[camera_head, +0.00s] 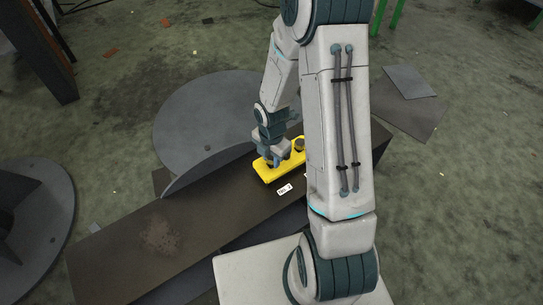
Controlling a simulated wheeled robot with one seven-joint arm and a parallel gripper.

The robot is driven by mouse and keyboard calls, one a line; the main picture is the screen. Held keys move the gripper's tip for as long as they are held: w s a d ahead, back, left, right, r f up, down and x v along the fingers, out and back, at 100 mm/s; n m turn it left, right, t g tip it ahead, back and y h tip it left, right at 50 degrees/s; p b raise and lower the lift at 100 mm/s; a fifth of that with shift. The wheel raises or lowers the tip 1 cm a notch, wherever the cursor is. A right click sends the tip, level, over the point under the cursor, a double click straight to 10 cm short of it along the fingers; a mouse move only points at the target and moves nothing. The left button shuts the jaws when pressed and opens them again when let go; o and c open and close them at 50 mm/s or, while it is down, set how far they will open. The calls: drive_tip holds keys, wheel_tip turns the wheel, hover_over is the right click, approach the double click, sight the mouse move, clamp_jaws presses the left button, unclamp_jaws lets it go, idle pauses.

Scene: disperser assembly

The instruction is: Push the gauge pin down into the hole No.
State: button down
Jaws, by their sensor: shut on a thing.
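A yellow block (267,175) lies on the dark brown bench in the middle of the view. Its right part is partly hidden by my arm. A dark round shape (299,146) shows at its right part; I cannot tell whether it is a hole or a pin. My gripper (273,160) points down at the left part of the block, shut on what seems to be the gauge pin. The pin is hidden by the fingers at this size, so I cannot tell how deep it sits. A small white label (284,189) lies in front of the block; its text is too small to read surely.
The long brown bench (150,240) is bare to the left of the block. A large grey disc (200,105) lies behind it, and another round grey piece (40,215) stands at the far left. Flat grey plates (410,82) lie at the upper right.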

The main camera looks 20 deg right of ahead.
drive_tip(key=shift+f+b, duration=0.3)
drive_tip(key=shift+f, duration=0.2)
drive_tip(key=c, duration=1)
unclamp_jaws()
drive_tip(key=shift+r, duration=0.1)
wheel_tip(320, 180, up, 14)
drive_tip(key=p, duration=0.6)
drive_tip(key=s+r+m+t+p, duration=0.1)
drive_tip(key=s+r+m+p, duration=0.3)
drive_tip(key=r+m+p, duration=0.4)
drive_tip(key=s+r+m+t+p, duration=0.1)
drive_tip(key=s+r+m+p, duration=0.4)
drive_tip(key=r, duration=1.5)
drive_tip(key=s+r+m+p, duration=0.4)
drive_tip(key=r+m+p, duration=0.7)
drive_tip(key=r, duration=0.3)
drive_tip(key=shift+s+d+r+m+t, duration=0.1)
drive_tip(key=shift+s+r+m+t, duration=0.2)
drive_tip(key=shift+s+m+t, duration=0.1)
